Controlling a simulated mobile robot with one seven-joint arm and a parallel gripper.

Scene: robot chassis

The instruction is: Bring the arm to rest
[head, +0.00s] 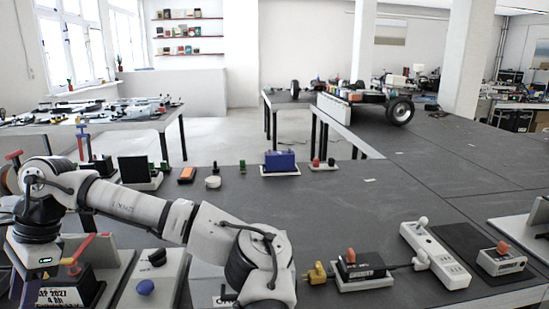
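My arm reaches from the left edge across the lower left of the head view, over the dark workbench (330,215). Its links are white and grey with dark joints. The arm is bent, and its last visible part ends low in the middle, near the bottom edge of the picture. I cannot make out the fingers of my gripper, so what it holds, if anything, is hidden. A yellow plug (317,273) lies just right of the arm's end, beside a black block with an orange knob (359,265) on a white base.
A blue box (280,161) stands farther back. The bench's middle is mostly clear.

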